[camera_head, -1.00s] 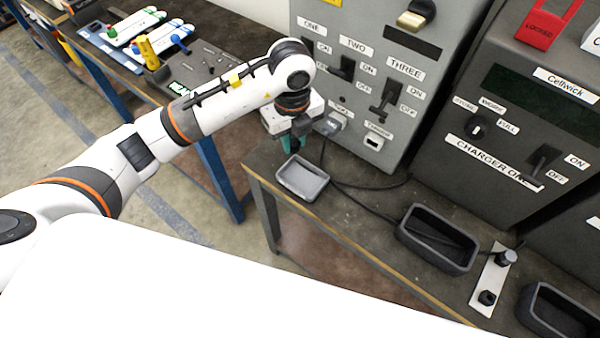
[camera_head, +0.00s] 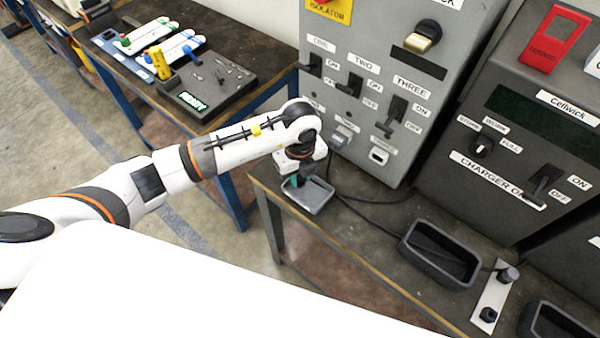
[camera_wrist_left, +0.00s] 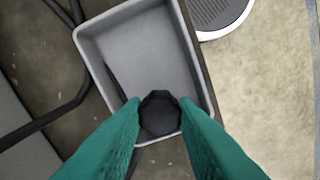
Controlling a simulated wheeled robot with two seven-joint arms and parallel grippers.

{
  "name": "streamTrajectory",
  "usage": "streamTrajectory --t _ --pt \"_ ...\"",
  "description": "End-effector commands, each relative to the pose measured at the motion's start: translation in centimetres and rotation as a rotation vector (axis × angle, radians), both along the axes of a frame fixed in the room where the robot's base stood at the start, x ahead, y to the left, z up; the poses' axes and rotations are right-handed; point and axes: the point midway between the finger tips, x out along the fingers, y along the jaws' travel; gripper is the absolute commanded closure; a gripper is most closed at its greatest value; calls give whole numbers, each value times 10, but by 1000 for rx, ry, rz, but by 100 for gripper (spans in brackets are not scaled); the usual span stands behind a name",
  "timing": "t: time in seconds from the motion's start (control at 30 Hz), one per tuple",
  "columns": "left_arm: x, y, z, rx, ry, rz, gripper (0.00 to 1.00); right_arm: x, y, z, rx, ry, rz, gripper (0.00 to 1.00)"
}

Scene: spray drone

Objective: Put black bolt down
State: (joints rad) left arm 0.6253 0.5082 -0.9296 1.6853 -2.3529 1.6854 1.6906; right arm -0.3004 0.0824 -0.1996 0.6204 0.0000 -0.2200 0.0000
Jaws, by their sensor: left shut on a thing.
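The black bolt (camera_wrist_left: 160,113) is between the green fingertips of my left gripper (camera_wrist_left: 160,118) in the left wrist view. The gripper is shut on it. The bolt shows over the near end of a small grey tray (camera_wrist_left: 135,25); I cannot tell whether it touches the tray. In the head view my left gripper (camera_head: 298,180) is at the same grey tray (camera_head: 318,203) on the bench, and the bolt is hidden there. My right gripper is not in view.
A dark bin (camera_head: 440,252) stands right of the tray, beside a light plate (camera_head: 492,297) with black knobs. Switch cabinets (camera_head: 375,80) stand behind the bench (camera_head: 350,235). A black cable (camera_head: 365,212) runs behind the tray. Another bench with tools (camera_head: 215,75) is at the upper left.

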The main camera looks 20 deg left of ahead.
Motion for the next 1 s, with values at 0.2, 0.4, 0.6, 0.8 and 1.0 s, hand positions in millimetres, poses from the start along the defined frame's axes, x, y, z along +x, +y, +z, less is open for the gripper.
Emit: streamTrajectory --t 0.2,0.4,0.6,0.8,1.0 --pt "0 0 -1 1 1 0 52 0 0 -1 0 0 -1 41" --pt "0 0 0 1 1 1 52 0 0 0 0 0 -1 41" --pt "1 0 15 -1 -3 1 52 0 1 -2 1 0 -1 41" --pt "2 0 56 -2 -6 -1 52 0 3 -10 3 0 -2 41" --pt "1 0 96 -1 -4 -1 52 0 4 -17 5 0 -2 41"
